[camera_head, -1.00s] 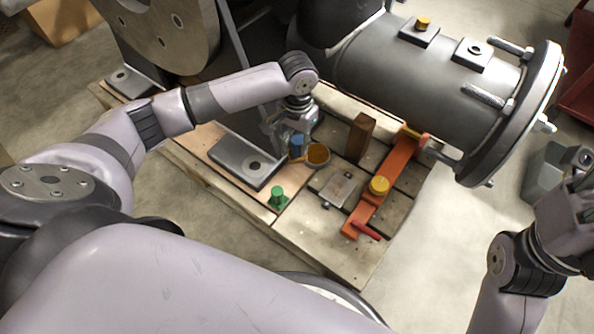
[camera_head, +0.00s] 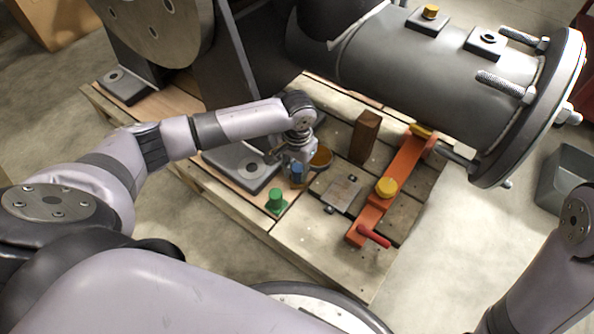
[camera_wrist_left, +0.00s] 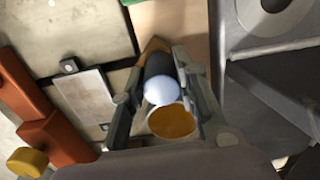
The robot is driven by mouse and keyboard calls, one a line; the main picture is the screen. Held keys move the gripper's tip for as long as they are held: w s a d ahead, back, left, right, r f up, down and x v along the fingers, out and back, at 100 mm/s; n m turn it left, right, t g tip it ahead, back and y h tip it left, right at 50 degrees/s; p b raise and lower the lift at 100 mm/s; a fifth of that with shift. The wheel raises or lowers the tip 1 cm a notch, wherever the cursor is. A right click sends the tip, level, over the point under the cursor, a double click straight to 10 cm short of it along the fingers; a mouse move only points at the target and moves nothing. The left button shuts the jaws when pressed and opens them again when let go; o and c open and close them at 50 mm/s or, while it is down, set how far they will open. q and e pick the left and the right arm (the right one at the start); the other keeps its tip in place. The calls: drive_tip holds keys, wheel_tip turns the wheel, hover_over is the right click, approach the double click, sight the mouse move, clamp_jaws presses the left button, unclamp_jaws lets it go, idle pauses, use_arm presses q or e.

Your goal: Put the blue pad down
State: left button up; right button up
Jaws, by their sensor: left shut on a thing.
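The blue pad (camera_head: 297,170) is a small blue upright piece at the tip of my left gripper (camera_head: 293,164), which is shut on it. They are close to the wooden pallet's surface; I cannot tell whether the pad touches it. In the left wrist view, my left gripper (camera_wrist_left: 160,93) has a dark piece with a pale bluish rounded end between its fingers. A brown-orange round piece (camera_head: 321,157) is just right of the gripper. A green pad (camera_head: 276,201) stands in front and slightly left. My right gripper is out of frame.
A grey plate with a hole (camera_head: 250,174) lies left of the gripper. A small metal plate (camera_head: 342,193), a brown block (camera_head: 364,137) and an orange bracket (camera_head: 402,172) with a yellow knob (camera_head: 387,187) are to the right.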

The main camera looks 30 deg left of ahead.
use_arm(q)
drive_tip(key=o, duration=1)
drive_tip(key=shift+f, duration=0.1)
